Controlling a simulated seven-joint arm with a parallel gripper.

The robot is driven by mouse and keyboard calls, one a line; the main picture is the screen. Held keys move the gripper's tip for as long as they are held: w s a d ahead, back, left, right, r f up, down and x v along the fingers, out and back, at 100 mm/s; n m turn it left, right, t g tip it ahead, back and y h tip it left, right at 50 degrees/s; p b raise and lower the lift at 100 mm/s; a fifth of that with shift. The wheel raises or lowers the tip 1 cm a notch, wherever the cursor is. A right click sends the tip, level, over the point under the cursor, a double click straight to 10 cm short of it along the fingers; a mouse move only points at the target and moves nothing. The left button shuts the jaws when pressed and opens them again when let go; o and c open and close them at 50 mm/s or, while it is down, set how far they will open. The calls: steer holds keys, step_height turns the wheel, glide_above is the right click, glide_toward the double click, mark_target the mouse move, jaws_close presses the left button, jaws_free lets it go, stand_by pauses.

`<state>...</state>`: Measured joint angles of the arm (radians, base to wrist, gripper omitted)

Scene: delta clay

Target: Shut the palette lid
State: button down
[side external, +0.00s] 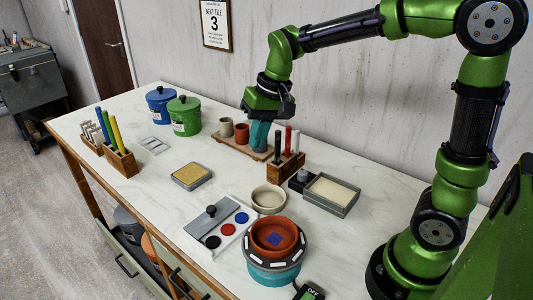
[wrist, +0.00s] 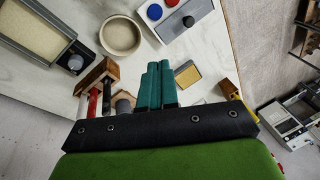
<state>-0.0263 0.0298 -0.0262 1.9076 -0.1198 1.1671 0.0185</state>
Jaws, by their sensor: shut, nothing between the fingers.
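The palette (side external: 232,233) lies on the table in front of the round pots in the side view. Its grey lid (side external: 202,226) with a black knob (side external: 211,211) covers the left part, leaving blue, red and black paint wells uncovered. In the wrist view the lid (wrist: 195,15) and its knob show at the top edge, cut off by the frame, with blue and red wells beside it. My gripper (side external: 259,136) has teal fingers shut and empty, above the wooden board at the back, well away from the palette. The fingers (wrist: 157,85) also show together in the wrist view.
A tool rack (side external: 286,160) and cups (side external: 241,133) stand close to my gripper. A cream bowl (side external: 268,199), a terracotta bowl (side external: 274,238) on a turntable and a framed tray (side external: 331,194) lie right of the palette. A yellow sponge tray (side external: 191,176) lies behind it.

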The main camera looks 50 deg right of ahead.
mark_target(212, 213)
steer(key=shift+w+a+f+m+g, duration=0.65)
steer(key=shift+w+f+m+g, duration=0.85)
steer(key=shift+w, duration=2.15)
steer(key=shift+w+a+f+m+g, duration=0.6)
steer(key=shift+w+f+g, duration=0.5)
steer(key=shift+w+f, duration=1.8)
steer(key=shift+y, duration=0.3)
steer(key=x, duration=0.4)
steer(key=w+x, duration=0.1)
steer(key=x, duration=0.2)
steer(key=shift+w+a, duration=0.1)
steer(key=shift+a, duration=0.05)
steer(key=shift+s+a+f, duration=0.25)
steer(key=shift+s+a, duration=0.3)
steer(key=shift+s+a+f, duration=0.25)
steer(key=shift+s+a, duration=0.25)
steer(key=shift+a, duration=0.05)
steer(key=shift+s+a+f, duration=0.1)
steer(key=shift+s+a, duration=0.25)
steer(key=shift+s, duration=0.05)
steer(key=shift+s, duration=3.15)
steer(key=shift+w+d, duration=0.1)
